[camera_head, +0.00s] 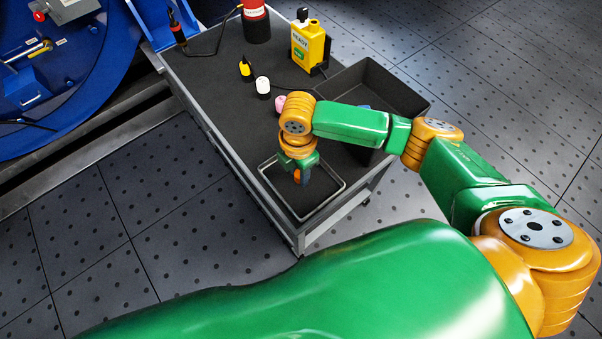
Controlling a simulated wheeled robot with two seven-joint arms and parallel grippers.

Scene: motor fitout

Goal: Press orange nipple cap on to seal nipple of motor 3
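My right gripper (301,178) points down over a shallow metal-rimmed tray (334,196) at the near end of the cart. A small orange spot (297,175) shows at its fingertips. I cannot tell whether this is an orange nipple cap or part of the gripper, nor whether the fingers are open or shut. A large blue motor-like machine (75,95) fills the upper left. I cannot tell its number, and no seal nipple can be made out on it. My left gripper is not in view.
The dark cart top (215,85) carries a red cylinder (256,22), a yellow container (307,45), a small yellow-and-black bottle (246,69), a white-capped bottle (263,87) and a pink item (280,104). A dark open bin (372,84) stands at right. Open floor lies left of the cart.

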